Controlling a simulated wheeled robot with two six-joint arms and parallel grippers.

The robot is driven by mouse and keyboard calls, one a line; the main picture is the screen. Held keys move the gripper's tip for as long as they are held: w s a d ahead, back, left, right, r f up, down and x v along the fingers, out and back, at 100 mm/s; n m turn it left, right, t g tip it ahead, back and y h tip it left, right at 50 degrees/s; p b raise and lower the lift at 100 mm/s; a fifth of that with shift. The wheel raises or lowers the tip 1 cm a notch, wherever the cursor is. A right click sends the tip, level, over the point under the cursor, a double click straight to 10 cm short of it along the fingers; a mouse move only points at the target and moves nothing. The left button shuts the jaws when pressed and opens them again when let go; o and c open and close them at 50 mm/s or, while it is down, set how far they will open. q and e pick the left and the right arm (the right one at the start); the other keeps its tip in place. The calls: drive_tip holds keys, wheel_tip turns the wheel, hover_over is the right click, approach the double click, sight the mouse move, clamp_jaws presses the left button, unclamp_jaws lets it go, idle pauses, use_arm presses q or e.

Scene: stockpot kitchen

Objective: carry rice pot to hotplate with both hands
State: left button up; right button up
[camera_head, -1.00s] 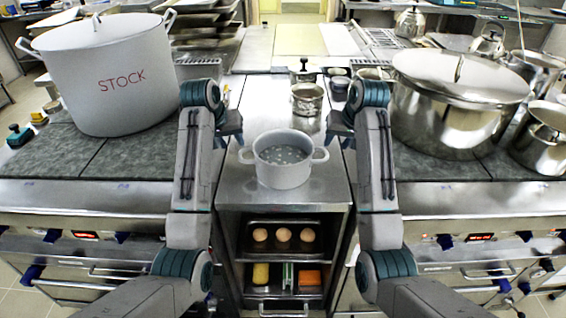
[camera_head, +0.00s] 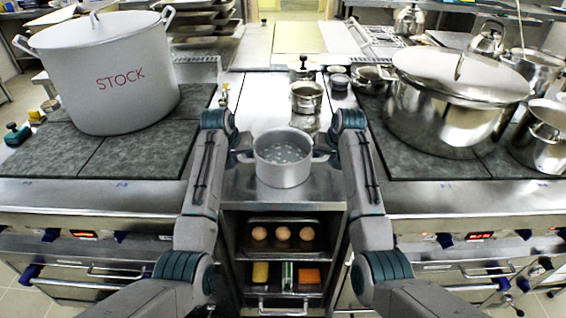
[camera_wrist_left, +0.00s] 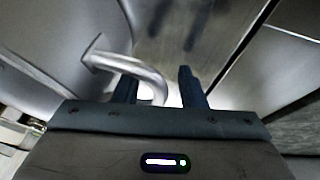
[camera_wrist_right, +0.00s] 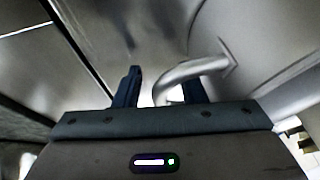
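The rice pot (camera_head: 283,172) is a small grey two-handled pot with cloudy liquid in it. It stands upright on the steel counter between the two cooking blocks. My left gripper (camera_head: 240,156) is at its left handle; the left wrist view shows that handle (camera_wrist_left: 150,72) reaching in between open fingers. My right gripper (camera_head: 330,156) is at its right handle; the right wrist view shows that handle (camera_wrist_right: 190,70) between open fingers. Dark grey hotplates lie on both sides, the left one (camera_head: 140,158) and the right one (camera_head: 430,165).
A large white stockpot (camera_head: 110,85) stands on the left hotplate, with bare surface in front and to its right. A big lidded steel pot (camera_head: 445,105) fills much of the right hotplate. Small steel pots (camera_head: 306,97) stand behind the rice pot.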

use_arm(q)
clamp_jaws()
use_arm(e)
clamp_jaws()
use_arm(q)
drive_tip(key=shift+a, duration=0.2)
use_arm(e)
drive_tip(key=shift+d, duration=0.2)
idle(0.7)
use_arm(q)
drive_tip(key=shift+w+r, duration=0.1)
drive_tip(key=shift+r, duration=0.2)
use_arm(e)
drive_tip(key=shift+w+r, duration=0.1)
drive_tip(key=shift+r, duration=0.1)
